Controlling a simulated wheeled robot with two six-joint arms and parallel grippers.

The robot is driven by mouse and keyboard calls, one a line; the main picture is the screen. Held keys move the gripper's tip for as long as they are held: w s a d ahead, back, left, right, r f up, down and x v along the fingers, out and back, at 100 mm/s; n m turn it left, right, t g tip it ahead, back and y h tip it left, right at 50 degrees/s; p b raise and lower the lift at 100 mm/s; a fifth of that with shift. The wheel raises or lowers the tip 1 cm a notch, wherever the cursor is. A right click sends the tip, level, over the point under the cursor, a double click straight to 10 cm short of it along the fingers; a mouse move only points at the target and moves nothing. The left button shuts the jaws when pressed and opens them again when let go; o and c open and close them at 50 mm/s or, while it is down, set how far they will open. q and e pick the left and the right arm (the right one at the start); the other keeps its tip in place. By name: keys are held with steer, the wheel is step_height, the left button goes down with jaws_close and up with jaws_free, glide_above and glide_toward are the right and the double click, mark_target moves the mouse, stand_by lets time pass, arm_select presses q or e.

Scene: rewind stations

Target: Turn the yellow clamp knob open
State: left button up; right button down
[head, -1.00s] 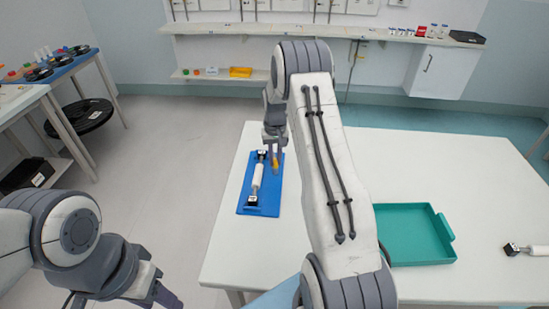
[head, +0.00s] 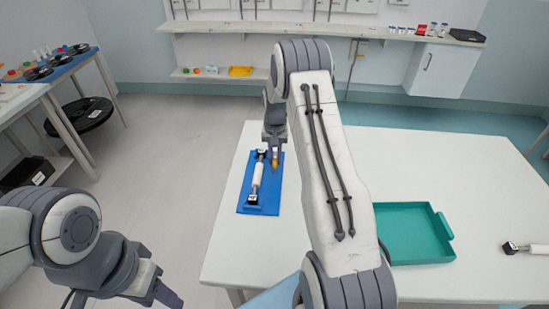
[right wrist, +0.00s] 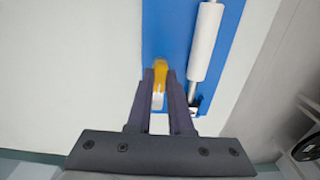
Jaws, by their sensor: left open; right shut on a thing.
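The yellow clamp knob (right wrist: 160,75) is at the edge of the blue board (right wrist: 232,35), beside a white roller (right wrist: 204,40). My right gripper (right wrist: 163,82) is over the board's edge, with its two fingers close on either side of the knob, shut on it. A pale piece shows between the fingers below the yellow part. In the head view the knob (head: 275,162) is a small yellow spot under my right gripper, partly hidden by it. My left gripper (head: 166,290) is open and empty at the lower left, away from the board.
The blue board lies on the left end of a white table (head: 235,250). A teal tray (head: 415,232) and another roller (head: 527,248) are to the right. A side table (head: 60,70) with reels stands at the left. The floor between is clear.

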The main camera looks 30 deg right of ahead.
mark_target(274, 159)
steer(key=c, duration=0.8)
jaws_free()
steer(key=shift+w, duration=0.1)
step_height(274, 159, up, 11)
steer(key=shift+f+b, duration=0.2)
steer(key=shift+b, duration=0.35)
